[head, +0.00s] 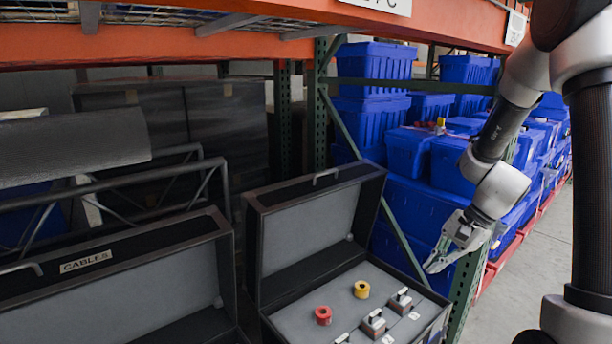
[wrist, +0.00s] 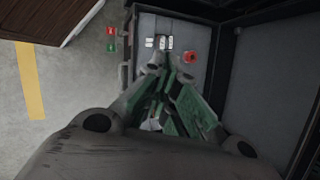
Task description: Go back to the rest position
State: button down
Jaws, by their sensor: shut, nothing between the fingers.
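My gripper (head: 446,254) is at the right in the head view, beside and above the right end of an open black case (head: 265,235). Its fingers point down and left, are shut and hold nothing. In the wrist view my gripper (wrist: 171,76) shows its fingers drawn together over the case's grey panel. The red piece also shows in the wrist view (wrist: 190,57).
A second open case labelled CABLES (head: 86,262) stands at the left. Blue totes (head: 375,62) fill the rack behind, with a green upright (head: 466,290) close to my gripper. An orange beam (head: 150,42) crosses above. Grey floor (head: 545,255) is clear at the right.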

jog(key=s+d+r+n+t+h, duration=0.1)
jog(key=s+d+r+n+h, duration=0.1)
jog(key=s+r+n, duration=0.4)
jog(key=s+d+r+n+t+h, duration=0.2)
jog(key=s+r+n, duration=0.4)
jog(key=s+r, duration=0.7)
jog(key=shift+s+d+r+t+h, duration=0.15)
jog(key=shift+d+r+t+h, duration=0.15)
jog(key=shift+r+h, duration=0.4)
jog(key=shift+f, duration=0.1)
